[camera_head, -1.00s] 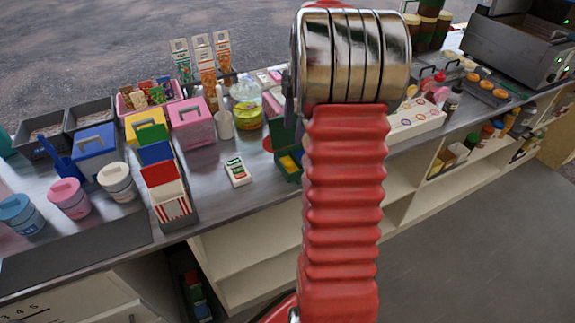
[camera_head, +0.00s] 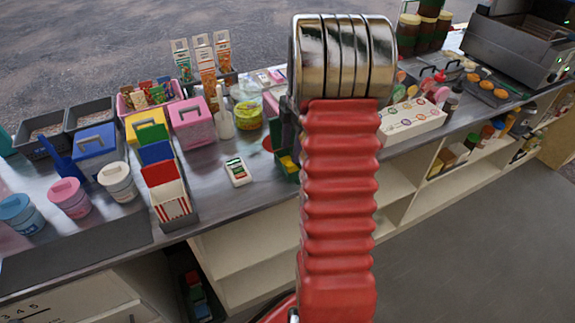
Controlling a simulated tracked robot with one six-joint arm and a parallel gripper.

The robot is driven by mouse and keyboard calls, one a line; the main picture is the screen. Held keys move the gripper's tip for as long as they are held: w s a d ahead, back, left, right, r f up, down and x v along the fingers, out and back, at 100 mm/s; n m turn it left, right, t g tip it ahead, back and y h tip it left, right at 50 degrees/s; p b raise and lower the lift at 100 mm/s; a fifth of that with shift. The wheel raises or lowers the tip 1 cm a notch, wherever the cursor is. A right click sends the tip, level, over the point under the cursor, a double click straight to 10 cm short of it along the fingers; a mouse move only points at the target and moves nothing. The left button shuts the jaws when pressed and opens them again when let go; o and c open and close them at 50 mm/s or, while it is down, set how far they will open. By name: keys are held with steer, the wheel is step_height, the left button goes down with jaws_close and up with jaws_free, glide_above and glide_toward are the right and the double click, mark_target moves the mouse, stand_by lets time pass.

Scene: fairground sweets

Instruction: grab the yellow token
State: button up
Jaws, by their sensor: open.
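I cannot make out a yellow token for certain. A small yellow piece (camera_head: 289,163) shows at a dark green holder (camera_head: 283,154) on the counter, just left of my arm and partly hidden by it. It is too small to tell whether it is a token. My red ribbed arm with its metal joint rises through the middle of the view and hides part of the counter. My gripper itself is not visible.
The metal counter (camera_head: 215,205) is crowded. Left are lidded tubs, a blue box (camera_head: 95,148), a pink box (camera_head: 193,122) and a carton rack (camera_head: 160,172). A white card device (camera_head: 238,172) lies mid-counter. A white patterned box (camera_head: 411,121) stands right of my arm.

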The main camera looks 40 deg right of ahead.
mark_target(288, 162)
steer(key=f, duration=0.4)
steer(key=shift+a+f, duration=0.1)
steer(key=shift+a, duration=0.2)
steer(key=c, duration=1.1)
step_height(288, 162, up, 10)
steer(key=shift+r, duration=0.1)
stand_by(0.4)
stand_by(0.4)
